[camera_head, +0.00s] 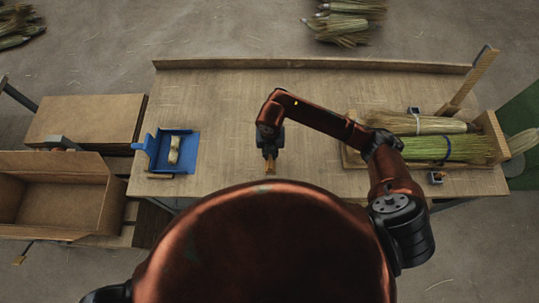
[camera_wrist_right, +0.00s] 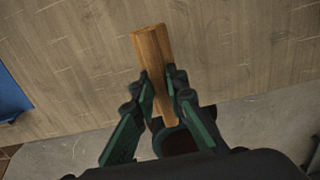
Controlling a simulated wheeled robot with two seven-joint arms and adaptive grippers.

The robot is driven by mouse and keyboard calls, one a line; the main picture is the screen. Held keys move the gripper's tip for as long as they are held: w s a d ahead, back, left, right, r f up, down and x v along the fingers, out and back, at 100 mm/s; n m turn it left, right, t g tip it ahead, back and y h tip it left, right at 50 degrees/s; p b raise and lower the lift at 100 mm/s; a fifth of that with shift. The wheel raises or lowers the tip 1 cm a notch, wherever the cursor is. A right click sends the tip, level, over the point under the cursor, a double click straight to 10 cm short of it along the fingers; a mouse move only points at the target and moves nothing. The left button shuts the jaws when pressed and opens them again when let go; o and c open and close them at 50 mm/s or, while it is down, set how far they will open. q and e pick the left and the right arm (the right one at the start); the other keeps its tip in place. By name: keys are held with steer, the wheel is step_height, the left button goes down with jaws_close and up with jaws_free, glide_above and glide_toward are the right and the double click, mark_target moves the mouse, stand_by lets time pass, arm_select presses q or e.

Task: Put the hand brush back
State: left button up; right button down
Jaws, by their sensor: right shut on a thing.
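My right gripper (camera_head: 269,155) is over the middle front of the workbench, shut on a narrow wooden piece (camera_head: 270,168) that I take for the hand brush. In the right wrist view the two green-and-black fingers (camera_wrist_right: 160,92) press its sides, and the wooden piece (camera_wrist_right: 152,60) sticks out past the fingertips. No bristles can be made out on it. A blue dustpan-like tray (camera_head: 186,142) lies at the bench's left end with a pale, banded roll (camera_head: 174,150) in it. My left gripper is not in view.
The workbench (camera_head: 215,105) is clear between the blue tray and the straw bundles (camera_head: 440,149) in a wooden holder at right. A small dark metal piece (camera_head: 435,178) lies before the holder. A raised ledge (camera_head: 310,64) runs along the back.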

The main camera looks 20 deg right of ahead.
steer(key=shift+w+d+f, duration=0.1)
steer(key=shift+w+f, duration=0.6)
steer(key=shift+f, duration=0.05)
steer(key=shift+f+p, duration=0.4)
steer(key=shift+f, duration=1.25)
steer(key=shift+f, duration=0.1)
steer(key=c, duration=1.9)
jaws_free()
steer(key=shift+c, duration=0.2)
step_height(320, 180, up, 12)
steer(key=shift+r+b, duration=0.15)
steer(key=shift+b, duration=0.55)
